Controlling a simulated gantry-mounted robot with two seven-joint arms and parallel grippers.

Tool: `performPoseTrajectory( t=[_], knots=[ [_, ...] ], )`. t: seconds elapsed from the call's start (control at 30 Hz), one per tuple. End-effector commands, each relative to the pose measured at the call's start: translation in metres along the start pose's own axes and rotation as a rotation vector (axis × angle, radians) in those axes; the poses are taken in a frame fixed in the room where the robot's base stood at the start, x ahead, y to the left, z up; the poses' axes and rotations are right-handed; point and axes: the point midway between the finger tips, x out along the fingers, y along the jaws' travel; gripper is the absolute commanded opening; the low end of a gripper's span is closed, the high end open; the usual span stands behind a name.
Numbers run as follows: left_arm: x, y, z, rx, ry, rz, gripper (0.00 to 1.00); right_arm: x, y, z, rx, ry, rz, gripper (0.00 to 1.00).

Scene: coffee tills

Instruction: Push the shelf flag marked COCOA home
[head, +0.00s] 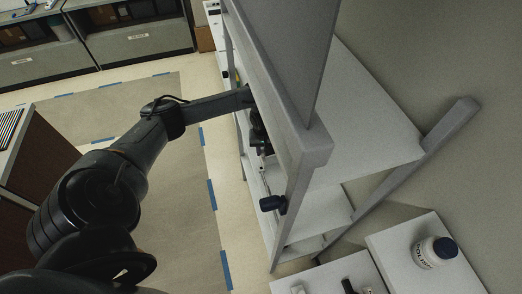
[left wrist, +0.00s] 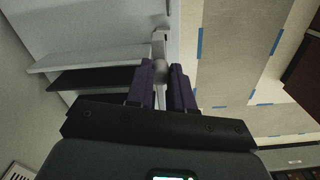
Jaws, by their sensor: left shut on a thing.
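My left gripper (left wrist: 162,88) is shut on a light grey knob-like piece (left wrist: 160,48) at the edge of the shelving in the left wrist view. In the head view my left arm reaches in from the left, and its gripper (head: 261,147) is at the side of the grey shelf unit (head: 290,150), partly hidden by the frame. A small rod with a dark blue knob (head: 272,204) sticks out of the unit just below the gripper. No COCOA marking is readable, so I cannot tell whether the held piece is that flag. My right gripper is not in view.
A white jar with a dark blue lid (head: 435,252) stands on a white surface at the lower right. Grey posts and shelf boards crowd the gripper on the right. Open floor with blue tape marks (head: 212,194) lies left of the unit. Cabinets (head: 140,45) stand behind.

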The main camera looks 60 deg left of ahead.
Motion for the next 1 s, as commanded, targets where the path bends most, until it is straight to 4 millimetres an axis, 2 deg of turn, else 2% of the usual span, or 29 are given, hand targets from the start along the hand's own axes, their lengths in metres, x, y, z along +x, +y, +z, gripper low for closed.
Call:
performPoseTrajectory(
  t=[0.13, 0.2, 0.4, 0.57, 1.0],
  knots=[
    [0.016, -0.002, 0.001, 0.000, -0.003, -0.006, 0.00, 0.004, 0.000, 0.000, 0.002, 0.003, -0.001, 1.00],
    [0.025, -0.002, 0.001, 0.001, -0.002, -0.006, 0.00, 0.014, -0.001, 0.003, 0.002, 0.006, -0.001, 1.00],
    [0.036, -0.003, 0.001, 0.000, -0.002, -0.008, 0.00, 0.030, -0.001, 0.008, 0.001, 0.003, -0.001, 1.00],
    [0.040, -0.004, 0.001, 0.000, -0.003, -0.009, 0.00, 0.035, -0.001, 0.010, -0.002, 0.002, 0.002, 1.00],
    [0.036, -0.004, 0.002, -0.001, -0.004, -0.009, 0.00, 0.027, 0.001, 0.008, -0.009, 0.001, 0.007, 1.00]
  ],
)
